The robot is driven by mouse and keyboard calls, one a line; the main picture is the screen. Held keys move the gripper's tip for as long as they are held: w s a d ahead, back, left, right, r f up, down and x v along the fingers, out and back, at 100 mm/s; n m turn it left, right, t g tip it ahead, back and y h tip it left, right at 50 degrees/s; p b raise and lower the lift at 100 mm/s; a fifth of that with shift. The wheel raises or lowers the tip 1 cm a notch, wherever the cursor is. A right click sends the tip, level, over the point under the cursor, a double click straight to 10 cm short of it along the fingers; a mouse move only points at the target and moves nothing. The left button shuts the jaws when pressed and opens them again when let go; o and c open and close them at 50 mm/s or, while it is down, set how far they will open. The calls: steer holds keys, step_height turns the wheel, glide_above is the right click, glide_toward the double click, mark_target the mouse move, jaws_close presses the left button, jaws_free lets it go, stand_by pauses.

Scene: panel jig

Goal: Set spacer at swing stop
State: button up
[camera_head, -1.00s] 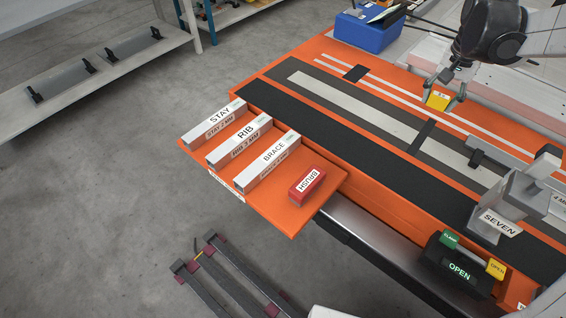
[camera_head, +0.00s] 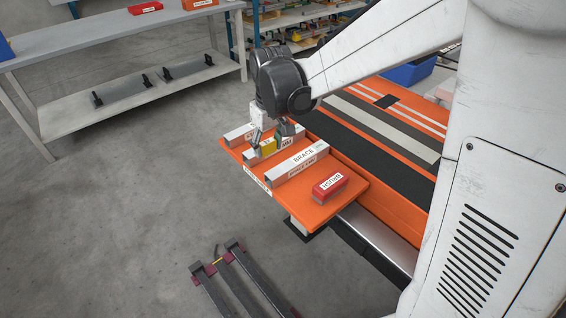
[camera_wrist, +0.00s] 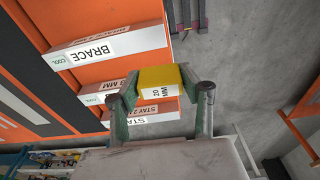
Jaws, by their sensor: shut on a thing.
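My gripper (camera_head: 270,140) is shut on a yellow spacer block (camera_head: 268,147), over the orange side tray at the rib bar. In the wrist view the spacer (camera_wrist: 158,82) sits between the two fingers, and its white label reads 20 MM. The rib bar (camera_head: 249,157) is partly hidden behind my gripper and the spacer. I cannot tell whether the spacer touches it. The swing stop is not clearly seen; my arm hides much of the right side of the head view.
The orange tray (camera_head: 335,208) also holds the brace bar (camera_head: 300,161), a red brush block (camera_head: 330,187) and the stay bar (camera_head: 237,134). The bench (camera_head: 365,140) with dark strips lies to the right. Dark rails (camera_head: 235,280) lie on the floor. A shelf (camera_head: 120,107) stands at left.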

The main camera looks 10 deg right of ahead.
steer(key=shift+f+n, duration=0.3)
steer(key=shift+f, duration=0.05)
steer(key=w+d+f, duration=0.2)
steer(key=w+d+f+b, duration=0.1)
steer(key=w+d+f, duration=0.1)
steer(key=w+d, duration=0.1)
steer(key=w+d+f, duration=0.2)
steer(key=w+d, duration=0.1)
steer(key=shift+f, duration=0.35)
steer(key=shift+f+b, duration=0.45)
steer(key=shift+f, duration=1.5)
steer(key=shift+f, duration=0.1)
steer(key=shift+f, duration=0.1)
steer(key=o, duration=1.1)
steer(key=shift+o, duration=0.2)
